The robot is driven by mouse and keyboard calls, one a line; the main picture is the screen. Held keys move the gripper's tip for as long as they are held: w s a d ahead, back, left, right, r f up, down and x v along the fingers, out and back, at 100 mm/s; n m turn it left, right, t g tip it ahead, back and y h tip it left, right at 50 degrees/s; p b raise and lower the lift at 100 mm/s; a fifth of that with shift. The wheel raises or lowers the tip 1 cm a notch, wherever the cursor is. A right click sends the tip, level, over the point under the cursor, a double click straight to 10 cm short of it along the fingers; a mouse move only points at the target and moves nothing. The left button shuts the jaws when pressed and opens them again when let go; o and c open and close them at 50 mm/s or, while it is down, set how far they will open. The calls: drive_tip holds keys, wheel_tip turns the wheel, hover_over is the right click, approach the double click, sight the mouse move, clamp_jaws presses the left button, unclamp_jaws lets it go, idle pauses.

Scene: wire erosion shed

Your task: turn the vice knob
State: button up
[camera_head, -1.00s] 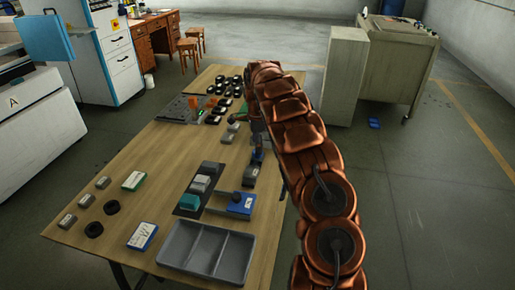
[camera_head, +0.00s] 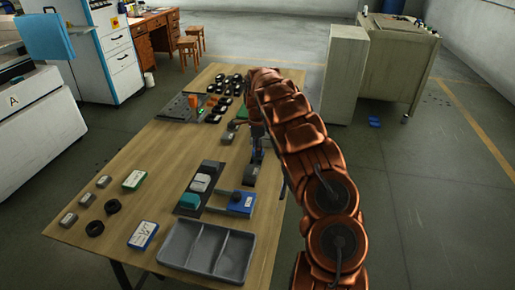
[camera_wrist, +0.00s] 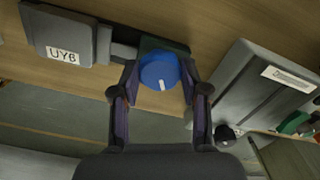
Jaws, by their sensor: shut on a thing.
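The blue round vice knob (camera_wrist: 158,74) with a white line mark sits between my fingertips in the wrist view. My gripper (camera_wrist: 160,66) is shut on it, one finger on each side. The white mark points toward the bottom of the picture. The knob joins by a grey bar to a grey vice body (camera_wrist: 62,38) labelled UY6, at the upper left. In the head view my gripper (camera_head: 257,148) is low over the right side of the table, mostly hidden by my arm. The knob cannot be made out there.
In the wrist view a larger grey block (camera_wrist: 255,85) with a white label lies close right of my gripper. A wooden table (camera_head: 150,165) carries a grey divided tray (camera_head: 172,246), a blue block (camera_head: 241,203) and several small boxes.

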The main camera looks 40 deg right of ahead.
drive_tip(key=shift+c, duration=1.4)
